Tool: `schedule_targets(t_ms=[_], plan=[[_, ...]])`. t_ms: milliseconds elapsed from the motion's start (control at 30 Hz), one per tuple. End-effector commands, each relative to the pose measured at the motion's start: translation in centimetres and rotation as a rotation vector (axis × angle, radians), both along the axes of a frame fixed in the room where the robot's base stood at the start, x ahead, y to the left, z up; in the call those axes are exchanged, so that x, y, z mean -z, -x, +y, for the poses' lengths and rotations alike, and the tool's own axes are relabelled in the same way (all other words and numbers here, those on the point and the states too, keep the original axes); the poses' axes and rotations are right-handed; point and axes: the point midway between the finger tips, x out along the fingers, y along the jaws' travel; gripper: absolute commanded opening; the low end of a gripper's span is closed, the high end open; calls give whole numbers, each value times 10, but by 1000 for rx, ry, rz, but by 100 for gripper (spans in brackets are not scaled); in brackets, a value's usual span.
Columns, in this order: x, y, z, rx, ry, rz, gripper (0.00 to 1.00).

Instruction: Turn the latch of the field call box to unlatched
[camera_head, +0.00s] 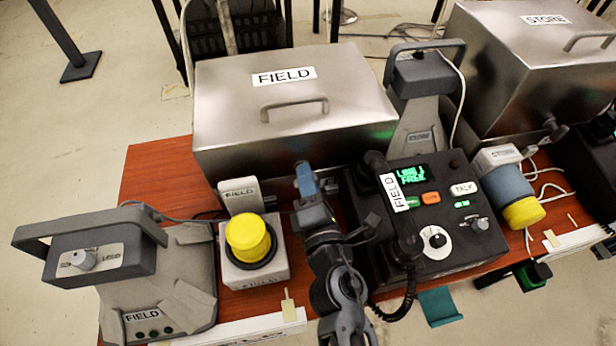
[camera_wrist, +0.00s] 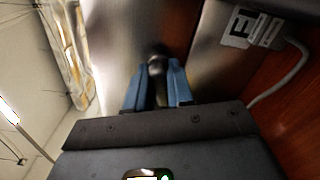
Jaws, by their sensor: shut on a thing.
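The field call box (camera_head: 220,110) is a brushed metal case with a FIELD label and a lid handle (camera_head: 293,105), and its lid is down. My gripper (camera_head: 305,178) is at the lower front of this box, its blue fingers against the front side. In the wrist view my gripper (camera_wrist: 158,92) is shut on the latch (camera_wrist: 156,66), a dark knob-like piece between the blue fingers. The head view hides the latch behind my gripper. I cannot tell which way the latch is turned.
A yellow button (camera_head: 248,237) on a pale base stands left of my arm. A black phone console (camera_head: 455,245) with a handset stands close on the right. A grey FIELD speaker unit (camera_head: 170,290) is at front left. The STORE box (camera_head: 500,65) is at upper right.

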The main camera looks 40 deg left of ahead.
Motion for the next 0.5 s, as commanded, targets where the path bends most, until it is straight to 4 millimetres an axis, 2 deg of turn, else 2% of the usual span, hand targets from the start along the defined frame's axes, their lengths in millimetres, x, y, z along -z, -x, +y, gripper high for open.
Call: schedule_targets(t_ms=[500], plan=[[2,-1,-1,3,-198,235,0]])
